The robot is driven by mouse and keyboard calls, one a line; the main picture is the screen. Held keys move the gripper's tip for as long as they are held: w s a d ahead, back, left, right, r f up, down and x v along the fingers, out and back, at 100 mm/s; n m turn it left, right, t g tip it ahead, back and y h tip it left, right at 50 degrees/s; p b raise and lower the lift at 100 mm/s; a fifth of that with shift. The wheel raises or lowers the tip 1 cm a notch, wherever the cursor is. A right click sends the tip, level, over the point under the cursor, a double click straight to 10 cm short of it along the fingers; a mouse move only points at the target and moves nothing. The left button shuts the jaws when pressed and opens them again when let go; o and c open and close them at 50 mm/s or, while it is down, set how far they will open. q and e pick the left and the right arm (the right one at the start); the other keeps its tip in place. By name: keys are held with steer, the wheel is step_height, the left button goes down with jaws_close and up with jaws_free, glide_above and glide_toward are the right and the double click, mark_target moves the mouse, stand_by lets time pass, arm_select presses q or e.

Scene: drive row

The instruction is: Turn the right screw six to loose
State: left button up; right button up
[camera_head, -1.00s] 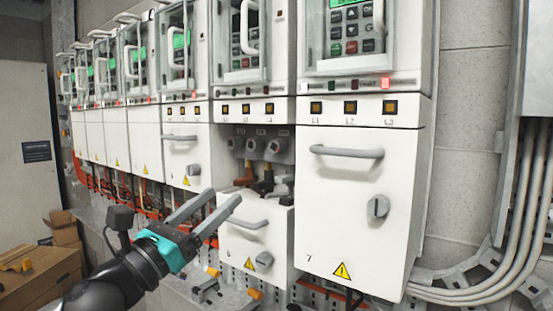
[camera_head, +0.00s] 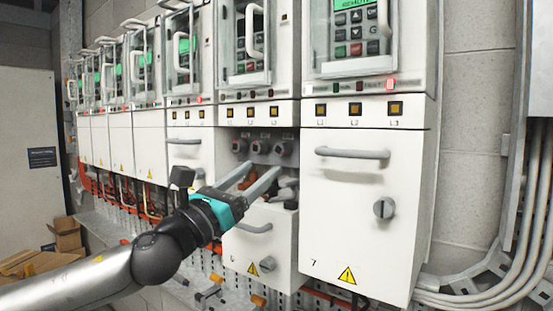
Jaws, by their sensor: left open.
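Drive six is the cabinet just left of the one marked 7. Its lower cover (camera_head: 262,262) hangs lowered, and the opening above it shows a row of grey round terminal screws (camera_head: 260,147). The right screw (camera_head: 282,149) is the rightmost of these. My left gripper (camera_head: 262,172) is open and empty, with its two grey fingers pointing up and right. The fingertips are in front of the opening, a little below the screws and apart from the right screw in the picture. The fingers hide part of the cables below. My right gripper is not in view.
Drive seven's closed cover (camera_head: 360,225) stands right of the opening, with a handle (camera_head: 352,153) and a round knob (camera_head: 384,208). Other closed drives line up to the left. Grey conduits (camera_head: 500,245) run at the right edge. Cardboard boxes (camera_head: 66,236) sit at lower left.

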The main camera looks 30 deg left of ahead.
mark_target(278, 154)
arm_select(q)
steer(key=shift+w+a+r+p, duration=0.15)
steer(key=shift+w+r+p, duration=0.3)
steer(key=shift+w, duration=0.25)
steer(key=shift+w+a+r+p, duration=0.15)
steer(key=shift+w+r+p, duration=0.25)
steer(key=shift+w, duration=0.25)
steer(key=shift+w+d+r+p, duration=0.25)
steer(key=shift+w+d+p, duration=0.2)
steer(key=shift+w+p, duration=0.3)
steer(key=shift+w+a+r+p, duration=0.1)
steer(key=shift+w+r+p, duration=0.1)
steer(key=shift+w+p, duration=0.3)
steer(key=shift+w+d+r+p, duration=0.1)
steer(key=shift+w+d+p, duration=0.1)
steer(key=shift+w+p, duration=0.25)
steer(key=shift+w, duration=0.15)
jaws_close()
